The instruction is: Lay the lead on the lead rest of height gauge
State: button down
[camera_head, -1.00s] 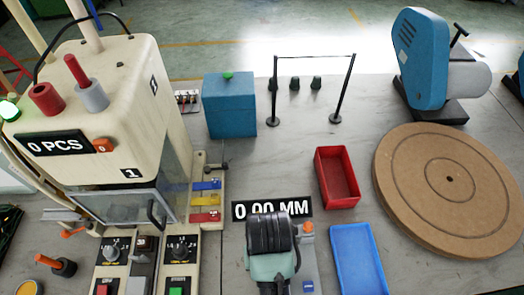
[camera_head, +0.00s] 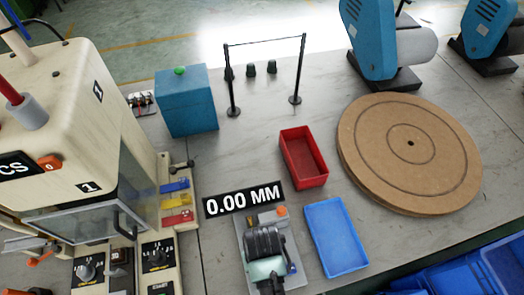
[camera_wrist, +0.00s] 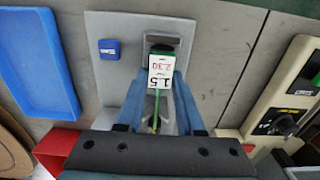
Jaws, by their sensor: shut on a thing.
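The height gauge (camera_head: 248,230) stands on the bench with its black "0.00 MM" display (camera_head: 244,200) behind it. My gripper (camera_head: 266,250) is over the gauge and hides much of its plate. In the wrist view my gripper (camera_wrist: 160,88) is shut on the lead, with blue fingers on both sides. The gauge's grey plate (camera_wrist: 108,78) lies beneath, with a blue button. I cannot tell whether the lead touches the rest.
A blue tray (camera_head: 335,238) and a red bin (camera_head: 302,158) stand right of the gauge. The cream press (camera_head: 70,120) is at left. A round wooden board (camera_head: 410,150) lies at right. A blue box (camera_head: 187,105) and a black rail stand behind.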

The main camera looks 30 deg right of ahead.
jog(key=shift+f, duration=0.1)
jog(key=c, duration=0.5)
grip_release()
jog(key=shift+c, duration=0.2)
